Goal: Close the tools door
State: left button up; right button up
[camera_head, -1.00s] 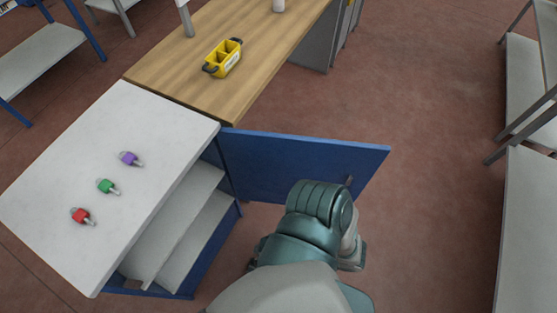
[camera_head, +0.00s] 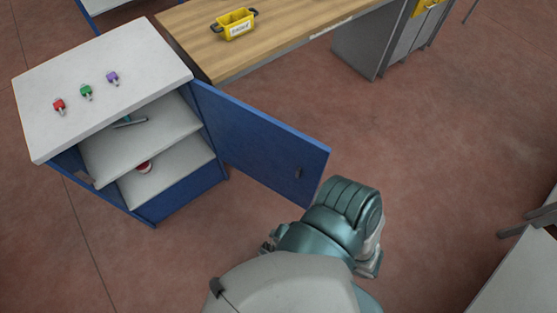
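The blue tools door (camera_head: 262,140) stands wide open. It is hinged at the right front edge of a blue cabinet (camera_head: 182,192) with a white top (camera_head: 110,62). A small dark handle (camera_head: 298,173) is on the door's face near its free edge. The cabinet's inside is exposed, with two pale shelves. A teal and grey part of my body or arm is just below the door's free lower corner; I cannot tell whether they touch.
Red, green and purple padlocks lie on the cabinet top. A tool (camera_head: 128,122) and a red-and-white item (camera_head: 144,167) are on the shelves. A wooden bench (camera_head: 290,32) with a yellow caddy (camera_head: 236,23) stands behind. A grey table (camera_head: 522,275) is at lower right. Reddish floor is clear between.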

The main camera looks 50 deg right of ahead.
aim_at(269, 151)
jog(key=k+l+u, duration=0.15)
jog(key=l, duration=0.3)
jog(key=k+l+u, duration=0.15)
jog(key=l, duration=0.3)
jog(key=k+l+u, duration=0.15)
jog(key=k+l, duration=0.15)
jog(key=l, duration=0.15)
jog(key=k+l+u, duration=0.2)
jog(key=l, duration=0.2)
jog(key=k, duration=0.05)
